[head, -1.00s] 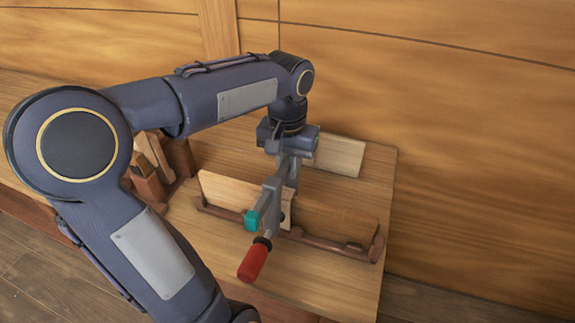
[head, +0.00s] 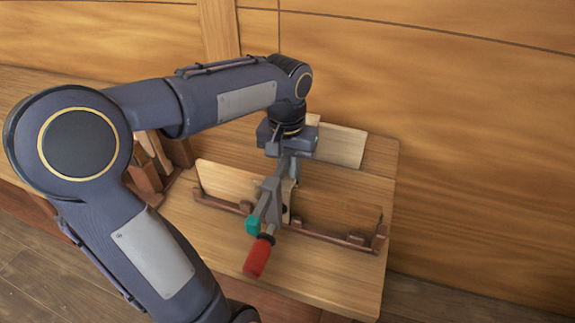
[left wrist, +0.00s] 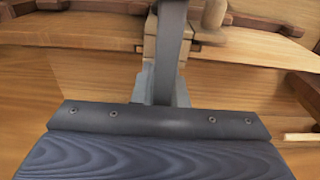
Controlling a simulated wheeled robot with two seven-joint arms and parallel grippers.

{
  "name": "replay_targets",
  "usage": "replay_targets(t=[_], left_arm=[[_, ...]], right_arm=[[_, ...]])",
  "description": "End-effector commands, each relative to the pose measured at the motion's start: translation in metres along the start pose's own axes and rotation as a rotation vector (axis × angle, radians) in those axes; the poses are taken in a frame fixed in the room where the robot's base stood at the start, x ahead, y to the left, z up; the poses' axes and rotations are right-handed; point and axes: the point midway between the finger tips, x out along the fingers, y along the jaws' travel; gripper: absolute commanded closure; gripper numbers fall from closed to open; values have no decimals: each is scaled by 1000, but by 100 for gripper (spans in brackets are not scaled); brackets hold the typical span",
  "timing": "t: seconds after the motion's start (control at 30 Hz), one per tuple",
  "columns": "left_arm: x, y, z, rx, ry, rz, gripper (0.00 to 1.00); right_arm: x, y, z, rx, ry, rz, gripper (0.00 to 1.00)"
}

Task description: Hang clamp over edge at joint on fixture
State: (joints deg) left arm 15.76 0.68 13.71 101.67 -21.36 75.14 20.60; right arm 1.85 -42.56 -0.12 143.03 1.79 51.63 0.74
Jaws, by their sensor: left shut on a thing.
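The clamp (head: 270,190) is a grey bar clamp with a red handle (head: 257,256) and a teal part (head: 253,225). My left gripper (head: 288,160) is shut on it from above, and its fingers are mostly hidden. The clamp stands at the middle of the fixture (head: 325,235), a low brown rail that holds a light board (head: 228,180) on the left and a darker board (head: 340,214) on the right. The clamp covers the place where the boards meet. I cannot tell whether it rests on their edge. In the left wrist view the grey clamp bar (left wrist: 168,60) runs up the middle.
A brown wooden rack (head: 160,165) stands left of the fixture. The table (head: 310,272) is clear in front. A plank wall (head: 450,130) rises behind.

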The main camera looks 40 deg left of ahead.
Motion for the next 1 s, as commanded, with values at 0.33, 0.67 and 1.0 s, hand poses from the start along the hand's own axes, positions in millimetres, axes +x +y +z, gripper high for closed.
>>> replay_targets(t=[0.33,0.67,1.0], left_arm=[[20,-1,8,-1,-46,-3,100],[20,-1,11,-1,-48,-4,100],[20,-1,13,-1,-54,-5,68]], right_arm=[[4,2,2,0,0,0,56],[4,2,2,0,0,0,56],[4,2,2,0,0,0,56]])
